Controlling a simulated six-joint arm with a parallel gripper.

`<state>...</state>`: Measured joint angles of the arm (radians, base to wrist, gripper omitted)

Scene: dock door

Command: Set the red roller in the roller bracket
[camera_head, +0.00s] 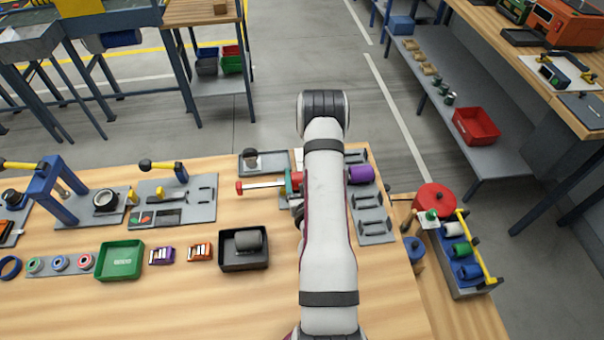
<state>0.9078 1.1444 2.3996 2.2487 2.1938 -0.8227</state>
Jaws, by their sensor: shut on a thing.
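My arm comes up the middle of the head view and covers the spot where my gripper would be. Neither its fingertips nor anything between them can be made out. No red roller can be told for certain. A small red piece (293,180) shows just left of my arm, partly hidden by it. The roller bracket is most likely the grey plate with several cradles (375,225), right of my arm. A purple roller (361,174) lies at its upper part, and the cradles below it look empty.
A bar with a red end (262,185) lies left of my arm. A black tray (243,260) holds a grey roller (248,240). A green tray (119,260) stands farther left. At right are a red round lid (436,198) and a rack with a yellow bar (477,249).

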